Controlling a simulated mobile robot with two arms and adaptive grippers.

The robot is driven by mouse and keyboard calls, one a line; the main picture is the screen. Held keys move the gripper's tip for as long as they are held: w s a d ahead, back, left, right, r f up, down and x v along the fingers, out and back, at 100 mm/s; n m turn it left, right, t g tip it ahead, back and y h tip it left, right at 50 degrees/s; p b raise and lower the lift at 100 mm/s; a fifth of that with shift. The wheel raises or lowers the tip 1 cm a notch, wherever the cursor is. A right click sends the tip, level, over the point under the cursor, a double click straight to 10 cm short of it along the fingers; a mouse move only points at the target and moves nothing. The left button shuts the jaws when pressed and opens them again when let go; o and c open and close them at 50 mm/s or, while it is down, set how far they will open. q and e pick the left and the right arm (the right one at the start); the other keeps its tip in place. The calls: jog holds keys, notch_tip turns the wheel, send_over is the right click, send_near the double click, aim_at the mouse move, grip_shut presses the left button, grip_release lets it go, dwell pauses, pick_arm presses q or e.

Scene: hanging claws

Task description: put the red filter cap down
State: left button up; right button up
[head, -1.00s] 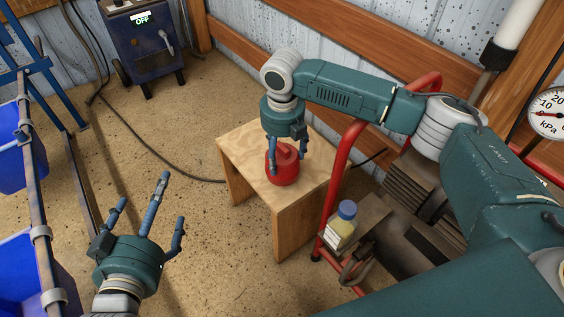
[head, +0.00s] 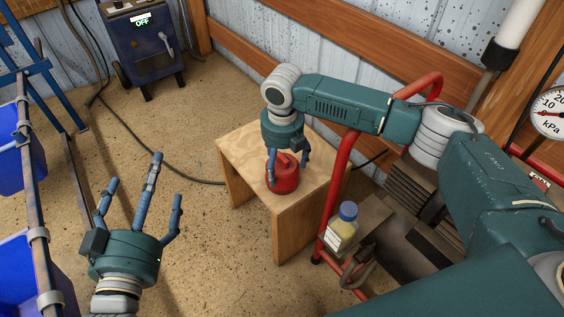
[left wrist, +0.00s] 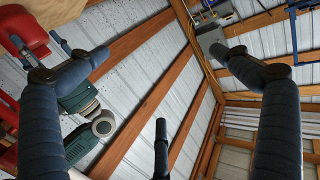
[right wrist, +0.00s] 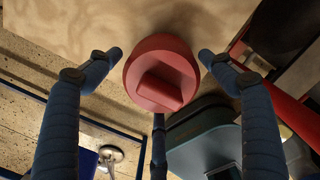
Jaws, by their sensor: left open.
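The red filter cap (head: 284,181) rests on top of the wooden stool (head: 236,147) in the head view. In the right wrist view the cap (right wrist: 160,78) shows its round face with a raised grip bar. My right gripper (head: 288,170) is directly above the cap, its fingers pointing down around it. In the right wrist view (right wrist: 160,60) narrow gaps show between the two side fingertips and the cap; the third finger is partly hidden by the cap's edge. My left gripper (head: 140,190) is open and empty at lower left, fingers pointing up; its spread fingers fill the left wrist view (left wrist: 160,90).
A red tube frame (head: 337,190) stands right of the stool, with a bottle with a blue lid (head: 342,228) beside it. Blue bins (head: 15,285) are at far left. A dark blue machine (head: 145,45) stands at the back. The floor left of the stool is clear apart from a cable.

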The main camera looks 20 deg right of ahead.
aim_at(281, 167)
dwell(0.3)
